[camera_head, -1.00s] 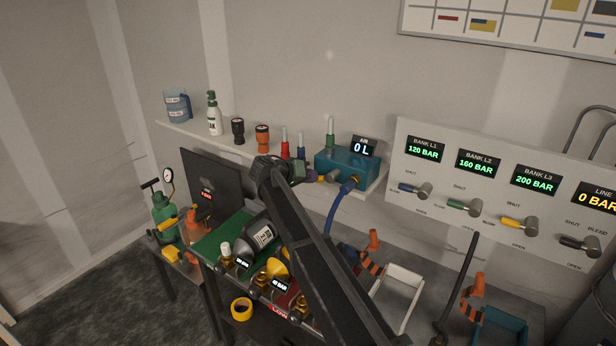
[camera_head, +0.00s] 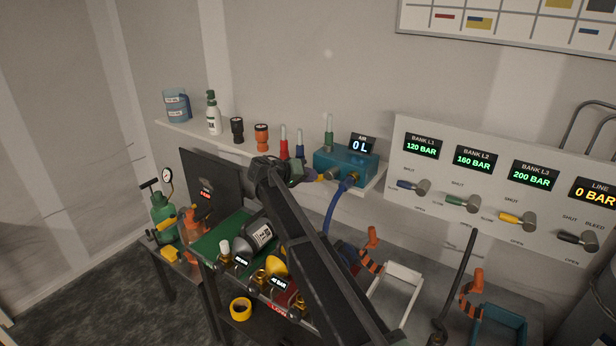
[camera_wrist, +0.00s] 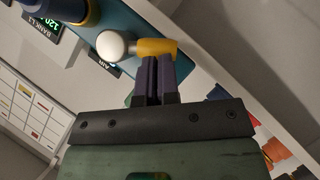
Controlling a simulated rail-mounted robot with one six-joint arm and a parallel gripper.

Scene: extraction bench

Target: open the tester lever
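The tester is a teal box (camera_head: 338,164) on the wall shelf, with an AIR display (camera_head: 361,145) above it reading 0 L. Its teal side (camera_wrist: 122,22) also shows in the wrist view. The tester lever is a short yellow handle (camera_wrist: 156,47) with a round pale hub (camera_wrist: 112,46) at its left end. My gripper (camera_wrist: 160,62) has its dark purple fingers close together, a thin slit between them. Their tips are right at the lever's lower edge near its free end; I cannot tell whether they touch. In the head view my gripper (camera_head: 303,177) is just left of the tester.
A blue hose (camera_head: 335,203) hangs from the tester's front. Red (camera_head: 284,148) and blue (camera_head: 300,147) probes stand left of it on the shelf (camera_head: 200,137). The valve panel (camera_head: 470,235) is to the right. Bottles and fittings crowd the bench below.

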